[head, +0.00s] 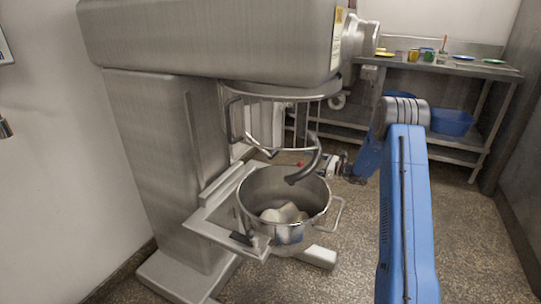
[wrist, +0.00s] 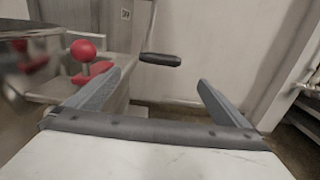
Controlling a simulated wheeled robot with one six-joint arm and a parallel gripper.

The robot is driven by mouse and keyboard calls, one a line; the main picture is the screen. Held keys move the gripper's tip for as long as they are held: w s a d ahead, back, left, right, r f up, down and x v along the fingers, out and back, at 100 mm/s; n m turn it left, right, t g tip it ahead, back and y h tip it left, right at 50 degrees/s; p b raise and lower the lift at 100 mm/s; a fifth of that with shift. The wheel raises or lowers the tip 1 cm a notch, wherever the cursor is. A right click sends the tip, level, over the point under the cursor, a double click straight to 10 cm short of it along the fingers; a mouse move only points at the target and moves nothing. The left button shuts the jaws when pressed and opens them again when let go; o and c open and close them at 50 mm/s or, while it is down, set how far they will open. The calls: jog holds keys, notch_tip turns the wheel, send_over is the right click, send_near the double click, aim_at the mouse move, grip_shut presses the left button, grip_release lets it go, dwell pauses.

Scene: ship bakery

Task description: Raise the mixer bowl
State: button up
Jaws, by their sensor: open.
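The steel mixer bowl (head: 285,229) sits low in the mixer's bowl frame (head: 203,222), below the wire guard and dough hook (head: 308,166), with pale lumps inside. My gripper (head: 334,166) is beyond the bowl's back right side, small and partly hidden in the head view. In the wrist view, my gripper (wrist: 160,77) is open and empty. A black cylindrical handle (wrist: 160,59) shows just beyond the fingertips, between them in the picture; the exact gap is unclear. A red ball knob (wrist: 83,49) is left of it, with another red part (wrist: 92,74) below.
The mixer head (head: 215,40) overhangs the bowl. A bowl side handle (head: 337,213) sticks out to the right. A steel table (head: 445,68) with colourful dishes and a blue tub (head: 450,122) below stands at the back right. Floor at right is open.

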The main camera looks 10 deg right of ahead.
aim_at(277, 153)
jog(key=x, duration=1.6)
jog(key=shift+w+a, duration=0.15)
jog(key=c, duration=1.4)
